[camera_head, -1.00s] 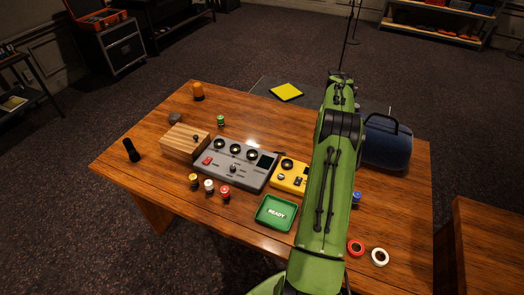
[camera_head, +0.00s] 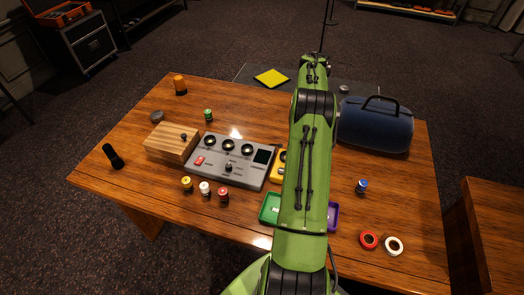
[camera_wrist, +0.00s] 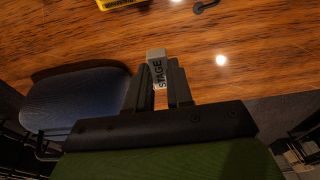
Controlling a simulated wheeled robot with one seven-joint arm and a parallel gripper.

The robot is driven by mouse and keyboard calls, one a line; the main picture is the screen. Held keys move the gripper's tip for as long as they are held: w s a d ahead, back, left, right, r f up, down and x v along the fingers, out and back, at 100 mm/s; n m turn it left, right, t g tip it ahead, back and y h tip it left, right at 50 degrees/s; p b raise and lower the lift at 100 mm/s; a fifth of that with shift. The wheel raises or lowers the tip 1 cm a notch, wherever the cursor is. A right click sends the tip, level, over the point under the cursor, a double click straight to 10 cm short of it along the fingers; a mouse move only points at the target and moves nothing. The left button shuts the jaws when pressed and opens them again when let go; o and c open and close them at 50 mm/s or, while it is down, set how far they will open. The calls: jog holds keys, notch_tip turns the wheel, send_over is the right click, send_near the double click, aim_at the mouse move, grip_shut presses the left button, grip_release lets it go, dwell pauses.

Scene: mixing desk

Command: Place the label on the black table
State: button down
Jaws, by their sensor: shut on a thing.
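A pale grey label (camera_wrist: 157,56) reading "STAGE" is held between the two dark fingers of my gripper (camera_wrist: 158,78) in the wrist view. My gripper is shut on it, and the label stands out past the fingertips. In the head view my green arm reaches over the wooden desk to its far side, and the arm hides the fingers and label. A low dark surface, apparently the black table (camera_head: 352,87), shows behind the desk's far edge. A yellow square (camera_head: 272,78) lies on its left part.
The wooden desk (camera_head: 110,175) holds a grey mixer (camera_head: 232,172), a wooden box (camera_head: 172,142), a green tray (camera_head: 268,209), a purple tray (camera_head: 334,217), and several small jars and tape rolls. A blue bag (camera_head: 377,128) stands right of my arm.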

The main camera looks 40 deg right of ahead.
jog(key=f+b, duration=0.2)
jog(key=f, duration=0.3)
jog(key=f+b, duration=0.3)
jog(key=f, duration=0.3)
jog(key=f+b, duration=0.2)
jog(key=f, duration=0.4)
jog(key=shift+w, duration=0.25)
jog(key=c, duration=1)
grip_release()
